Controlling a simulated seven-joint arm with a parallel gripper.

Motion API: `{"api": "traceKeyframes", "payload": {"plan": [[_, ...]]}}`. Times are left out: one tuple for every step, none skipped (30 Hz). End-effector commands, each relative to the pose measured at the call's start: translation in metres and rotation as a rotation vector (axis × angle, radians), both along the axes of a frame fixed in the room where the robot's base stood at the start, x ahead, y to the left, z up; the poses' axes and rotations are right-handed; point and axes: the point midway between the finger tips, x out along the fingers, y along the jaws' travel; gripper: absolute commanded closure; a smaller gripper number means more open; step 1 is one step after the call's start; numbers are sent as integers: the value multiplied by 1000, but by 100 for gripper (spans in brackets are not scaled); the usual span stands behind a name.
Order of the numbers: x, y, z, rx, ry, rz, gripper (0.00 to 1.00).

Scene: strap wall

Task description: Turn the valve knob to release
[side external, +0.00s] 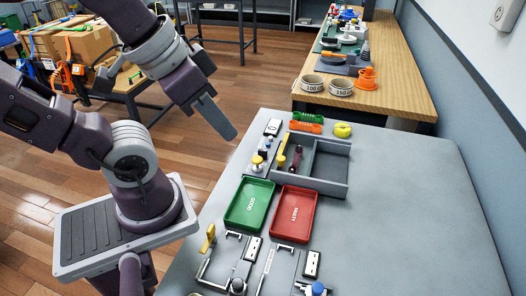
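I cannot tell for sure which part is the valve knob. An orange knob-like part (367,78) stands on the wooden bench at the back. A small yellow-topped knob (257,160) is on the grey table, left of the grey divided tray. A blue round knob (318,289) is at the bottom edge of the picture, on a fixture. My gripper (222,124) hangs in the air at the left edge of the grey table, pointing down and right, apart from all of these. It is seen side-on, its fingers overlap, and nothing shows in it.
The grey table (420,220) is bare on its right side. A green tray (249,203), a red tray (293,214) and a grey divided tray (328,188) stand on it. Metal fixtures (228,258) are at the front. A bench (407,88) with parts stands behind.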

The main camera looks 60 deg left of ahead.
Motion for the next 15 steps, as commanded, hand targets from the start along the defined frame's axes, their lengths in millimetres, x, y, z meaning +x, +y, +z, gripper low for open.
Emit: {"api": "traceKeyframes", "payload": {"plan": [[5,0,0,-31,17,34,78],[11,1,0,-68,35,77,72],[22,2,-1,-133,72,161,68],[33,3,-2,-196,105,249,68],[46,6,-6,-262,146,355,68],[66,13,-12,-350,199,519,68],[81,20,-18,-410,238,652,68],[96,29,-27,-464,274,793,68],[116,43,-41,-523,316,989,68],[129,56,-54,-557,342,1140,68],[141,69,-68,-582,360,1291,68],[154,89,-88,-603,372,1485,68],[162,104,-103,-610,371,1622,68],[167,118,-117,-612,366,1748,68],[172,136,-135,-608,347,1898,68]]}}
